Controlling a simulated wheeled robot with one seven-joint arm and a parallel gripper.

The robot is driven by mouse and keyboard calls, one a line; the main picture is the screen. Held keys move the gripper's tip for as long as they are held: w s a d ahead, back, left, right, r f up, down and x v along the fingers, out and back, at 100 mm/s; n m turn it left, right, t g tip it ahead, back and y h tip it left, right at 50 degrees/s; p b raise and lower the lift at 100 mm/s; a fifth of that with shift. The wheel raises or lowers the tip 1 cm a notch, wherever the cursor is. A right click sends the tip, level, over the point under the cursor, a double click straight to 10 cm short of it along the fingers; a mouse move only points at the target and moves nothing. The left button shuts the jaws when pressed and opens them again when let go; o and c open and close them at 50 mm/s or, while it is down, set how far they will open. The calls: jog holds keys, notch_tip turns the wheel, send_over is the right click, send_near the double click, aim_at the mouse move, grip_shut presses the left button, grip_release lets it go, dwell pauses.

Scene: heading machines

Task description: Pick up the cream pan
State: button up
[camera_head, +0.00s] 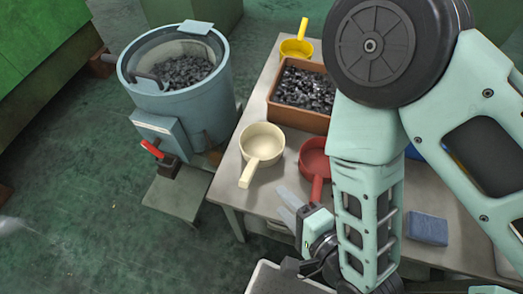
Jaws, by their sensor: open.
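The cream pan (262,142) sits upright on the table (229,185) near its left edge. Its handle points toward the front left, down in the picture. The pan looks empty. My gripper (287,203) is open with pale fingers, low in the picture at the table's front edge. It is to the right of the cream pan's handle, apart from it, and nothing is between the fingers.
A red pan (316,160) stands right of the cream pan, partly hidden by my arm. Behind are a brown bin (298,113) of dark metal parts and a yellow pan (297,47). A blue-grey drum machine (187,105) stands left. A blue block (428,229) lies right.

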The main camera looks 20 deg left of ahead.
aim_at(251, 170)
jog(key=shift+f+b+x, duration=0.25)
jog(key=shift+b+x, duration=2.15)
jog(key=shift+b, duration=0.95)
jog(key=x, duration=0.1)
jog(key=p+x, duration=0.1)
jog(key=x, duration=0.1)
jog(key=shift+w+a+r, duration=0.15)
jog(key=shift+a+r, duration=0.05)
jog(key=shift+a, duration=0.1)
jog(key=shift+p+x, duration=1)
jog(key=shift+x, duration=2.05)
grip_shut()
